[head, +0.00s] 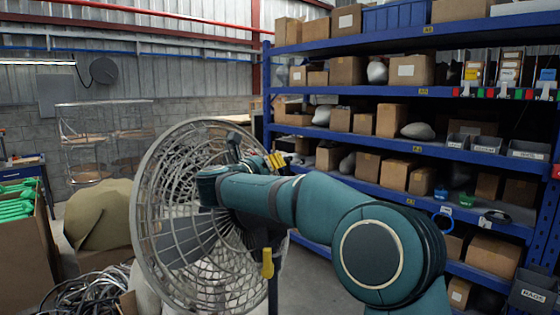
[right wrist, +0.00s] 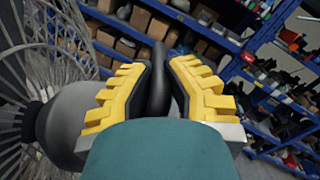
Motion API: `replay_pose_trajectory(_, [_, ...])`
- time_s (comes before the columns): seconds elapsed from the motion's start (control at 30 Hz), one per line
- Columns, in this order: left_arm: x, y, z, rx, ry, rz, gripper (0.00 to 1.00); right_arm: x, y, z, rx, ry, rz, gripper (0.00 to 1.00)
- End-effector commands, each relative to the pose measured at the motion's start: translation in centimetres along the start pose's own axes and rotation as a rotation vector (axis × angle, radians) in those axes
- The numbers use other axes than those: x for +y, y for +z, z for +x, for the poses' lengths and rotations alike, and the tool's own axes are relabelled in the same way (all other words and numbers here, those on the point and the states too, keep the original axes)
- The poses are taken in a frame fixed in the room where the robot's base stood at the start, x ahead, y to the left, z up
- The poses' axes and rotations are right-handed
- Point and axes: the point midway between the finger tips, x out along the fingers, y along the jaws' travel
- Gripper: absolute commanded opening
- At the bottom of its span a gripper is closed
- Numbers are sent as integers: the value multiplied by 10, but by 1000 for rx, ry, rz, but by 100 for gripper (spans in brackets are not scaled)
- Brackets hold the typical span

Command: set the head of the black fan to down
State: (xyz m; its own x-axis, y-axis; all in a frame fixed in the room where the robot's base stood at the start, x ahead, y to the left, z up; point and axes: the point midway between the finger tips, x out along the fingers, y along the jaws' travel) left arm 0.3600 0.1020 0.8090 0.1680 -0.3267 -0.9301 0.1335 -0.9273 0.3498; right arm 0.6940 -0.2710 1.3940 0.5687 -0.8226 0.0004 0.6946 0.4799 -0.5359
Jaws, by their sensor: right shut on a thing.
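The fan stands in the middle of the head view. Its round grey wire cage (head: 150,215) faces left, with the motor and dark post (head: 272,290) on its right side. A yellow knob (head: 267,263) sits on the post. My right arm reaches across to the back of the fan head. My right gripper (head: 274,162) has yellow fingers at the upper back of the cage, partly hidden by my arm. In the right wrist view its fingers are shut on a black handle (right wrist: 158,75) behind the grey motor housing (right wrist: 62,122). My left gripper is out of view.
Blue shelving (head: 440,150) with boxes and bins fills the right side. A bin of green items (head: 16,205), an olive covered heap (head: 100,215) and coiled cables (head: 75,292) lie at left. A wire rack (head: 105,130) stands by the back wall.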

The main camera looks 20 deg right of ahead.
Motion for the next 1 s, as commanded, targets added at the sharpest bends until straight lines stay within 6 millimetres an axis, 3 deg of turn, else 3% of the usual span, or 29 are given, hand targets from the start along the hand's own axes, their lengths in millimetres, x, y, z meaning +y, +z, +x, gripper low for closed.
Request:
replay_pose_trajectory(0.27, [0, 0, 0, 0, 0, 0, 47, -2, 2, 0, -3, -4, -1, 0])
replay_pose_trajectory(0.3, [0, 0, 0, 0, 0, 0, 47, -2, 2, 0, -3, -4, -1, 21])
replay_pose_trajectory(0.37, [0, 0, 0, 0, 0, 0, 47, -2, 1, 0, -3, -4, -1, 42])
replay_pose_trajectory(0.4, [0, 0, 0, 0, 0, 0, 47, -2, 1, 0, -3, -4, -1, 48])
replay_pose_trajectory(0.77, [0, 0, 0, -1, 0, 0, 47, 0, 1, -4, -2, -2, -2, 48])
replay_pose_trajectory(1.0, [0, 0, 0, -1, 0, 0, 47, 0, 1, -41, -4, 1, -3, 48])
